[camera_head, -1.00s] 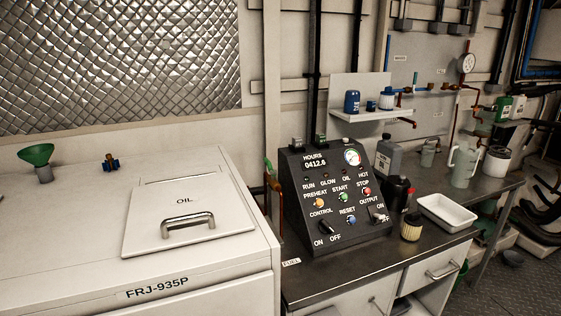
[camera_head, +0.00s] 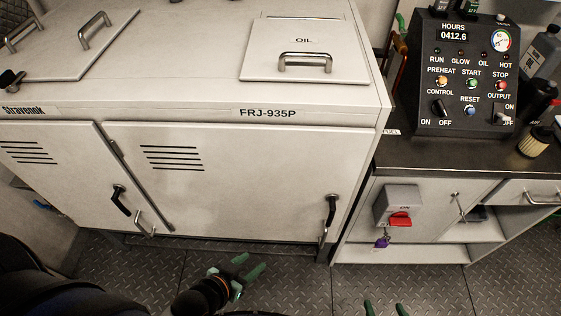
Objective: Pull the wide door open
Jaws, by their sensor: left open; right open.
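The wide door (camera_head: 235,185) is the pale front panel under the FRJ-935P label, with vent slots at its upper left. It looks shut. A black lever handle (camera_head: 331,208) sits near its right edge, with a metal bar low beside it. My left gripper (camera_head: 248,265) is open and empty, over the floor in front of the door's lower edge, left of the black handle and apart from it. My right gripper (camera_head: 385,308) is open at the bottom edge, with only its green fingertips showing, below and right of the handle.
A narrower vented door (camera_head: 60,170) with its own black handle (camera_head: 120,200) adjoins on the left. To the right stands a bench with a red switch box (camera_head: 398,208), shelves and a control panel (camera_head: 465,75). Tread-plate floor (camera_head: 300,280) is clear in front.

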